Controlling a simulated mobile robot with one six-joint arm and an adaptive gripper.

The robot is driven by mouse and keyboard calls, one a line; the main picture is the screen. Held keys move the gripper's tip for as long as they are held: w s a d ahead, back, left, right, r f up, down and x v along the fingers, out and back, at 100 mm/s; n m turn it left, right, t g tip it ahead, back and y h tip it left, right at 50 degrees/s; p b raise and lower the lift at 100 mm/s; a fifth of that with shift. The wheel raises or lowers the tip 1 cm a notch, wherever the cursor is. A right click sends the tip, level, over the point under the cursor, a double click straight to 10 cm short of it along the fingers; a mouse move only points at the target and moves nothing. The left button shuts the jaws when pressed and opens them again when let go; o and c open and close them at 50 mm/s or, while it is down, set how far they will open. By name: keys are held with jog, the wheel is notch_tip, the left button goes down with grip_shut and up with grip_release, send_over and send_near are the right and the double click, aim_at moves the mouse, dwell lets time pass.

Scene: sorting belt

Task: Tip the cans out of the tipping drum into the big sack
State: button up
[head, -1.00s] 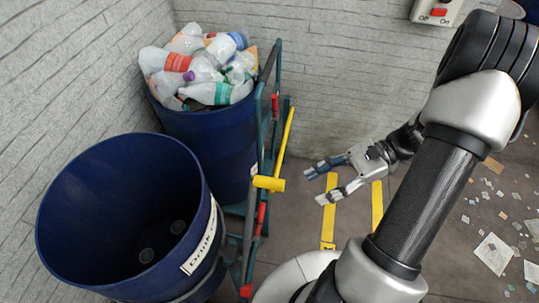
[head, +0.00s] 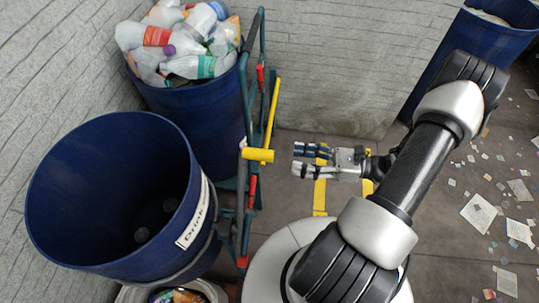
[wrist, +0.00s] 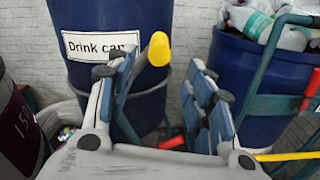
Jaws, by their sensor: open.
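The tipping drum (head: 110,268) is a blue open drum labelled for drink cans, at the left of the head view. Its mouth faces up; inside I see only a couple of dull round shapes low down, too dark to name. The drum also shows in the wrist view (wrist: 110,18). The yellow grip (head: 257,155) sits on the green frame beside it. My gripper (head: 298,160) is open and empty, just right of the grip and apart from it. In the wrist view the grip's end (wrist: 158,48) lies between my fingers' lines. The sack (head: 212,289) is partly hidden below the drum, with coloured contents.
A second blue drum (head: 190,115) full of plastic bottles stands behind, against the grey wall. Another blue drum (head: 480,45) is at the far right. Yellow floor stripes (head: 320,195) lie below my gripper. Scattered litter (head: 480,213) covers the floor at right.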

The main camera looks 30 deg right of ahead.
aim_at(269, 156)
jog(key=b+x, duration=0.1)
jog(key=x, duration=0.8)
jog(key=shift+a, duration=0.15)
jog(key=shift+c, duration=0.4)
grip_shut()
